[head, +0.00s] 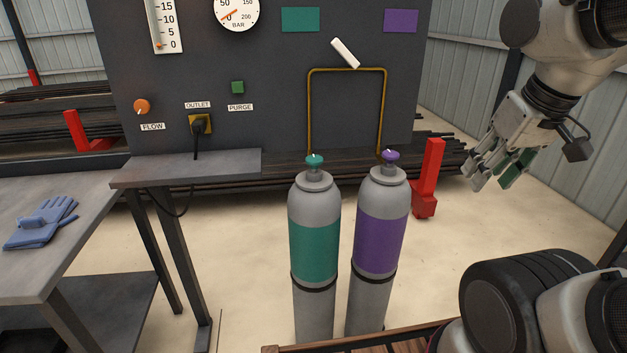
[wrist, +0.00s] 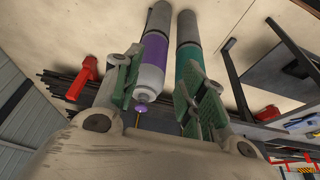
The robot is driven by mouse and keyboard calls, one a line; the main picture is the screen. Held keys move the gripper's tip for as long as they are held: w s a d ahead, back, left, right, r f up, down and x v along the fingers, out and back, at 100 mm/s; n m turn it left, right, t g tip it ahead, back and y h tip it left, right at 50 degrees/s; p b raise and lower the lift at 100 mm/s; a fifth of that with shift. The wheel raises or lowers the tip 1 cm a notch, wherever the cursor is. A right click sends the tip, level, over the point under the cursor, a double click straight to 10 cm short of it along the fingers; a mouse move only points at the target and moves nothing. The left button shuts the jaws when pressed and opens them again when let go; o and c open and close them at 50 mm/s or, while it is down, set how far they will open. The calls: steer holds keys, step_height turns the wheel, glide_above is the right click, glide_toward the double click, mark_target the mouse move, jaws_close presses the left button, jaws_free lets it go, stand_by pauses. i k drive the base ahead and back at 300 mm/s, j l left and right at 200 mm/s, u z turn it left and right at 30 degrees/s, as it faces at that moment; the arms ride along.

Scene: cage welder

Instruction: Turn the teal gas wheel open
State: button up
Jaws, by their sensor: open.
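The teal gas wheel (head: 314,161) sits on top of the grey cylinder with a teal band (head: 313,250). My gripper (head: 494,174) is open and empty, high at the right, well apart from the teal wheel. In the wrist view the teal-banded cylinder (wrist: 189,63) shows beyond my right finger, and its wheel is hidden there. A purple wheel (head: 390,156) tops the purple-banded cylinder (head: 380,245) just to the right; in the wrist view this purple wheel (wrist: 141,107) appears between my open fingers, beyond them.
A dark panel (head: 270,110) behind carries gauges, an orange flow knob (head: 142,106), a green purge button (head: 237,87) and a yellow pipe (head: 345,69) above the cylinders. A bench (head: 60,260) with blue gloves (head: 40,222) stands left. A red post (head: 430,180) stands right of the cylinders.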

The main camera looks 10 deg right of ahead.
mark_target(314, 161)
steer(key=i+j, duration=0.1)
steer(key=j, duration=0.3)
steer(key=i+j, duration=0.15)
steer(key=j, duration=0.25)
steer(key=i+j, duration=0.1)
steer(key=j, duration=0.3)
steer(key=i+j, duration=0.1)
steer(key=j, duration=0.3)
steer(key=l+z, duration=0.05)
